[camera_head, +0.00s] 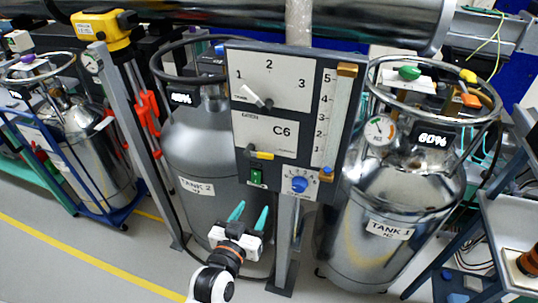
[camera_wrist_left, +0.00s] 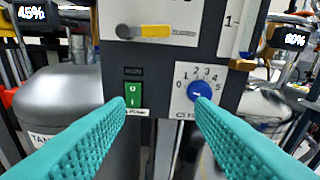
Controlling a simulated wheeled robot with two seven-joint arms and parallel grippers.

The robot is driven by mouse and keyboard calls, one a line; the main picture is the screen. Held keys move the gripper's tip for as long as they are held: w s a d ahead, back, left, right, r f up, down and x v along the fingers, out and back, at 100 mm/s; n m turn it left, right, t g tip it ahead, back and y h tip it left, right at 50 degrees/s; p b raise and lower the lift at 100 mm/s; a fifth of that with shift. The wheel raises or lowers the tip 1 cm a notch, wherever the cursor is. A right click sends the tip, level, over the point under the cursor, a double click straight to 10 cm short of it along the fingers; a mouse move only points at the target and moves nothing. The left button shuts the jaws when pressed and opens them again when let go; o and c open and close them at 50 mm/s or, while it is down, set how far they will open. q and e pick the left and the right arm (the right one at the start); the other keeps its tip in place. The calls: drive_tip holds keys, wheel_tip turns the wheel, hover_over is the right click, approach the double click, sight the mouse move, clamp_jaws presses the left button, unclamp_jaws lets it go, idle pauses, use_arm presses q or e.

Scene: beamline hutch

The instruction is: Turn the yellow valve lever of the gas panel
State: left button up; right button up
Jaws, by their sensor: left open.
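The yellow valve lever (camera_head: 262,155) sits on the lower part of the gas panel (camera_head: 290,95), below the C6 label. It lies roughly horizontal. My left gripper (camera_head: 250,212), with teal fingers, is open and empty, below the lever and in front of the panel. In the left wrist view its fingertips (camera_wrist_left: 162,108) are spread on either side, below the lever. My right gripper is not in view.
A green rocker switch (camera_wrist_left: 133,94) and a blue dial (camera_wrist_left: 199,89) sit below the lever, near my fingertips. A white selector knob (camera_head: 254,97) is higher on the panel. Tank 2 (camera_head: 195,150) stands left and Tank 1 (camera_head: 395,205) right of the panel.

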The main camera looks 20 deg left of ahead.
sight(264, 156)
use_arm(q)
wheel_tip(264, 156, up, 7)
drive_tip(key=t, duration=0.1)
drive_tip(key=shift+y, duration=0.3)
drive_tip(key=w, duration=0.3)
drive_tip(key=w+p, duration=0.1)
drive_tip(key=w, duration=0.3)
drive_tip(key=w+p, duration=0.1)
drive_tip(key=w, duration=0.3)
drive_tip(key=shift+w+a+f, duration=0.2)
drive_tip(key=shift+a+f, duration=0.05)
drive_tip(key=shift+c, duration=0.6)
clamp_jaws()
drive_tip(key=shift+a+n, duration=0.1)
drive_tip(key=shift+n, duration=0.2)
